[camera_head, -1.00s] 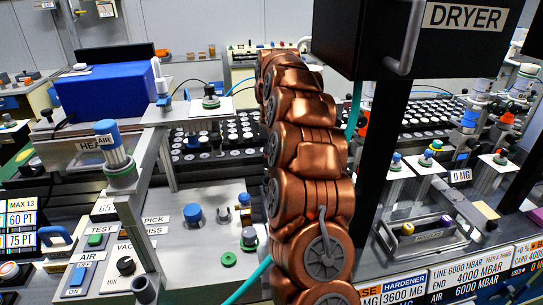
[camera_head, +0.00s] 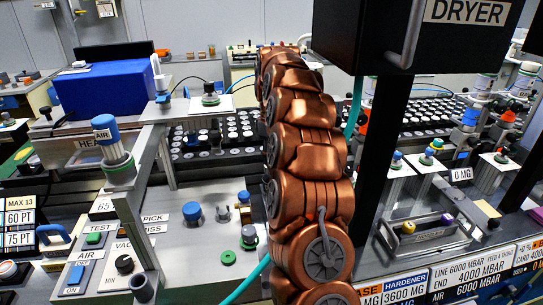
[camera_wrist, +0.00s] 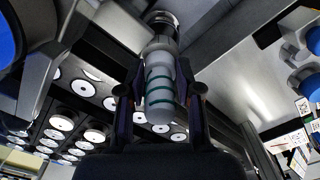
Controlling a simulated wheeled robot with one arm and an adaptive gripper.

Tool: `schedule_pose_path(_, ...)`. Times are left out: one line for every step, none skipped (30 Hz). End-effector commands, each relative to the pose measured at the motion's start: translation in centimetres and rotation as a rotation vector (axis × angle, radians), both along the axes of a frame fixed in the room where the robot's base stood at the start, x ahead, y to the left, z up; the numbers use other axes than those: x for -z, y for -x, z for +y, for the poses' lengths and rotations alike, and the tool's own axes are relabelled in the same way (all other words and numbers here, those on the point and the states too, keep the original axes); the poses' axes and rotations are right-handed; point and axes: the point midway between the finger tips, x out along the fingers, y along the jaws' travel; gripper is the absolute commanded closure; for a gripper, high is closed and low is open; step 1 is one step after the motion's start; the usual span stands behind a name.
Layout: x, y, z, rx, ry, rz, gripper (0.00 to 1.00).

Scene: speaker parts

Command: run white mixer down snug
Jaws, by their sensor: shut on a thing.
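The white mixer (camera_wrist: 160,78), a rounded tube with green spiral bands, shows in the middle of the wrist view. My gripper (camera_wrist: 161,95) is shut on it, with one dark finger on each side. The mixer's near rounded end points toward the wrist camera. Its far end meets a dark and metallic cylindrical fitting (camera_wrist: 160,25); I cannot tell how tightly they sit together. In the head view my copper arm hides the gripper, and I cannot make out the mixer there.
Racks of round white-topped parts (camera_wrist: 62,122) lie below left in the wrist view. A black dryer box (camera_head: 420,40) hangs close to the right of my arm in the head view. A blue box (camera_head: 107,88) and a blue-capped post (camera_head: 104,128) stand at left.

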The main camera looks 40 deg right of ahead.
Motion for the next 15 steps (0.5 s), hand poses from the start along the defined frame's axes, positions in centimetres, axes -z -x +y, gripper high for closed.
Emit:
schedule_pose_path(0.11, -0.03, 0.0, 0.015, 0.001, -0.001, 0.85)
schedule_pose_path(0.17, -0.03, -0.01, 0.032, 0.001, -0.001, 0.85)
schedule_pose_path(0.22, -0.03, 0.0, 0.059, 0.001, -0.001, 0.85)
schedule_pose_path(0.24, -0.03, 0.0, 0.081, 0.001, -0.001, 0.85)
schedule_pose_path(0.24, -0.02, 0.02, 0.1, 0.0, 0.0, 0.85)
schedule_pose_path(0.21, 0.01, 0.03, 0.12, 0.0, 0.0, 0.85)
schedule_pose_path(0.18, 0.01, 0.04, 0.133, -0.001, 0.0, 0.85)
schedule_pose_path(0.15, 0.03, 0.04, 0.14, -0.001, 0.001, 0.85)
schedule_pose_path(0.1, 0.04, 0.05, 0.145, -0.001, 0.001, 0.85)
schedule_pose_path(0.08, 0.04, 0.05, 0.146, -0.001, 0.001, 0.85)
schedule_pose_path(0.06, 0.04, 0.06, 0.146, -0.002, 0.002, 0.85)
schedule_pose_path(0.06, 0.05, 0.06, 0.146, -0.002, 0.002, 0.85)
schedule_pose_path(0.06, 0.05, 0.06, 0.146, -0.002, 0.002, 0.85)
schedule_pose_path(0.05, 0.05, 0.06, 0.145, -0.002, 0.002, 0.85)
schedule_pose_path(0.06, 0.04, 0.06, 0.146, -0.002, 0.002, 0.85)
